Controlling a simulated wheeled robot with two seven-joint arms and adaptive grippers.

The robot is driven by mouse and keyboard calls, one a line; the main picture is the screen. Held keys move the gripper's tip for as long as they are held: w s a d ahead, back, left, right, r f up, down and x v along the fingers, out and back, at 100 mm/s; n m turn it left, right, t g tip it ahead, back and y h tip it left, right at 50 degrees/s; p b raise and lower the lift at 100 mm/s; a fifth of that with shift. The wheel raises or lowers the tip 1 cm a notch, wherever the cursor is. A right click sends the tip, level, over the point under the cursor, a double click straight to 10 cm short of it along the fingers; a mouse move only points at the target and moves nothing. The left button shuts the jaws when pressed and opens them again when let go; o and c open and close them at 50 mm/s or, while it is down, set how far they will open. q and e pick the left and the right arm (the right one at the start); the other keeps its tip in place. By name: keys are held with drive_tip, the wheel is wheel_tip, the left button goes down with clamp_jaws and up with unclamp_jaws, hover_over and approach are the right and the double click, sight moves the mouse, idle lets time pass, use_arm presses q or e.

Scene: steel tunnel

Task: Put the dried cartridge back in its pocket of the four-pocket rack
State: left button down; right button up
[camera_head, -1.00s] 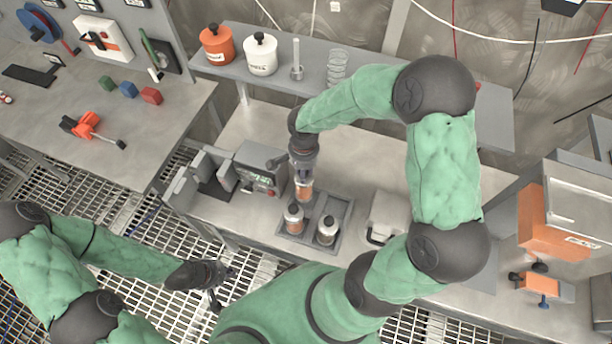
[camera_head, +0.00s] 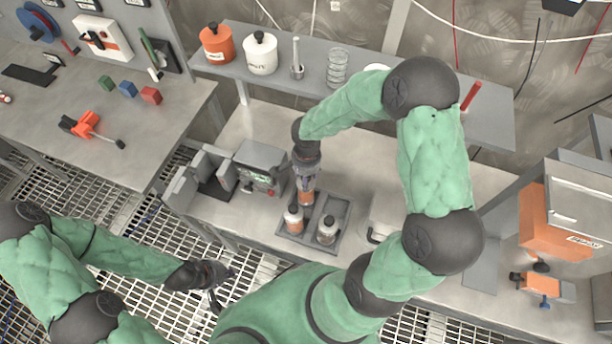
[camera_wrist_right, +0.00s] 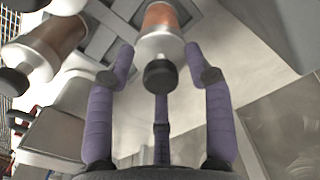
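The four-pocket rack (camera_head: 338,207) is a grey tray on the bench. The right wrist view shows this cartridge (camera_wrist_right: 160,20) between the fingertips (camera_wrist_right: 163,60). Its foot is hidden, so I cannot tell whether it is seated. My left gripper (camera_head: 222,284) hangs empty over the floor grating, fingers apart.
A grey device with a small display (camera_head: 258,172) stands left of the rack, close to my right gripper. A pale handled container (camera_head: 383,222) stands to the right. A shelf (camera_head: 400,95) with jars runs behind. The back-right pocket looks empty.

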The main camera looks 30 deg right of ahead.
drive_tip(key=shift+r, duration=0.2)
wheel_tip(320, 180, up, 12)
drive_tip(key=p, duration=0.1)
idle(0.5)
drive_tip(key=shift+s+f, duration=0.1)
drive_tip(key=shift+f, duration=0.05)
idle(0.4)
